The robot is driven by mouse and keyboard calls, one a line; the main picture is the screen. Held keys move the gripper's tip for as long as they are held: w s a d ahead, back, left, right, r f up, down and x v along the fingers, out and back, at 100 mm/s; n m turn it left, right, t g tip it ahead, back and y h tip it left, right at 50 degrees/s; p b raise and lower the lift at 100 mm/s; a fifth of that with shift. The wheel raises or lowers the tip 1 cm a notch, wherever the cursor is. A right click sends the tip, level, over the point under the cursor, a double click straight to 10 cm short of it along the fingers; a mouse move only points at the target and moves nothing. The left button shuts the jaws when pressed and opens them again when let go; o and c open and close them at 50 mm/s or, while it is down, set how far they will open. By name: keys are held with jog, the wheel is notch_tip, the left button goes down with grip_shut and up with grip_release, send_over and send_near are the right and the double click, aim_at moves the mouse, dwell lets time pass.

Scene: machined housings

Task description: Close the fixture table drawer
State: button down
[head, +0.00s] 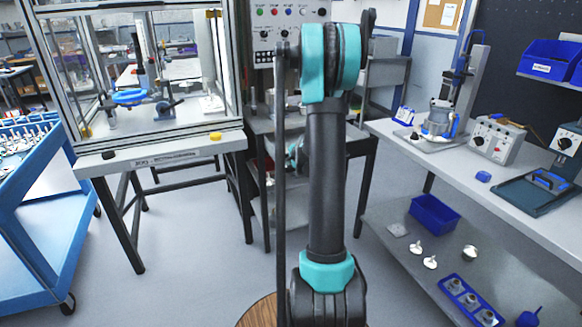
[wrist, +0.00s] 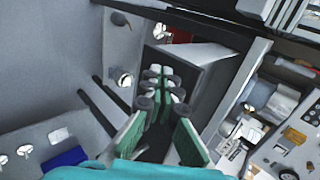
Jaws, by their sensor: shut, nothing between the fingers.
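My gripper (wrist: 158,80) shows in the wrist view with its green-padded fingers drawn together and nothing between them. Beyond the fingertips is a dark panel (wrist: 196,70) with a pale edge. To the right, a long grey rim (wrist: 238,88) borders a space with several small parts, which may be the open drawer; I cannot tell how far out it is. Contact between gripper and drawer cannot be made out. In the head view my arm covers the middle of the dark-legged fixture table (head: 358,143), and the drawer is not clearly seen there.
A glazed machine enclosure (head: 160,143) stands left of my arm, and a blue cart (head: 40,235) at far left. On the right a workbench (head: 455,168) carries instruments, with a blue bin (head: 435,214) on its lower shelf. Grey floor is open between them.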

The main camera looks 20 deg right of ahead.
dwell(0.3)
jog(key=w, duration=1.6)
jog(key=w+a, duration=0.1)
jog(key=w, duration=0.7)
jog(key=shift+w, duration=0.25)
